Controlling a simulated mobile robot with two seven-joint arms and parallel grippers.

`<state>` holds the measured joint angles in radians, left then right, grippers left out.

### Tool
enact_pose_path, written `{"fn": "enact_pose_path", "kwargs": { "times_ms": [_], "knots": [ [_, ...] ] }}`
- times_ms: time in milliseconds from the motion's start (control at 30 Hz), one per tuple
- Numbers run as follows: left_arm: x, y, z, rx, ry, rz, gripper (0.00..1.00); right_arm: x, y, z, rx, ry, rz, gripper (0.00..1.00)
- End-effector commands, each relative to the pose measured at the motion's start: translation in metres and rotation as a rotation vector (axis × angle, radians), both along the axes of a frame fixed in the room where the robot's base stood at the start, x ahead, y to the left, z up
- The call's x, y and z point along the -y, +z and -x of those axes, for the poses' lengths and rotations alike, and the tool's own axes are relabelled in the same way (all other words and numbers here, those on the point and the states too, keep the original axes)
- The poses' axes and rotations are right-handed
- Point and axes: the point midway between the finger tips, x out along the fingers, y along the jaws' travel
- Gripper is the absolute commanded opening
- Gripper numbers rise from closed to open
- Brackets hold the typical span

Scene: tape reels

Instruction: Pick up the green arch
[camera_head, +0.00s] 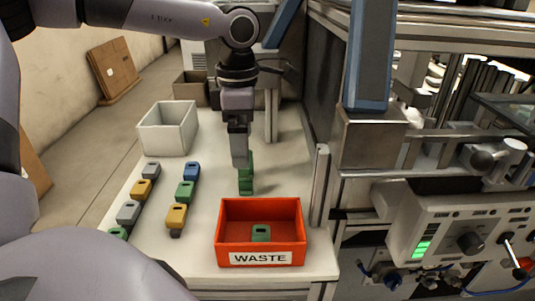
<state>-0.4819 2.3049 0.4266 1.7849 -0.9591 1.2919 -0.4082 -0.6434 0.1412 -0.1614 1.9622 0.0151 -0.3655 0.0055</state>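A green piece (246,178) is directly under my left gripper (241,163), right of the rows of small blocks and behind the red bin. The gripper points straight down and its fingers overlap the top of this piece. I cannot tell whether the fingers are closed on it, or whether it touches the table. Its arch shape is not clear from here. Other green pieces are a block (184,190) in the right row, one (118,233) at the near left, partly hidden by my arm, and one (261,232) inside the red bin. My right gripper is not in view.
The red bin (228,257), labelled WASTE, stands at the table's front. Blue (192,171), yellow (176,215) and grey (129,212) blocks stand in two rows at left. A white box (152,139) stands behind them. A metal post (320,185) and machinery bound the right.

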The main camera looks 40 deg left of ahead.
Motion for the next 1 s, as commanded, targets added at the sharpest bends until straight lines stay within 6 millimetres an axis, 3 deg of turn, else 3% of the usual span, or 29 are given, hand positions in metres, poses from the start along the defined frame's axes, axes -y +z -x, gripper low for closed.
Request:
{"fn": "enact_pose_path", "kwargs": {
  "times_ms": [167, 600, 900, 933, 1000],
  "knots": [
    [0.000, -0.008, 0.000, -0.002, -0.004, -0.007, 0.99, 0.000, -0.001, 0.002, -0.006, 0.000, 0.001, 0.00],
    [0.001, -0.064, 0.000, -0.004, -0.002, -0.006, 0.99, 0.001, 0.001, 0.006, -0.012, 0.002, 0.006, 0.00],
    [0.001, -0.071, 0.000, 0.001, -0.002, -0.007, 0.99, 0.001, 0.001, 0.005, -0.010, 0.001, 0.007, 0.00],
    [0.001, -0.071, 0.000, 0.001, -0.002, -0.007, 0.96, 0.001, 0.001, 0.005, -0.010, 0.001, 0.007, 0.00],
    [0.001, -0.071, 0.000, 0.001, -0.002, -0.007, 0.73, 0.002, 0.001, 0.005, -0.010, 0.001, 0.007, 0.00]
  ]
}}
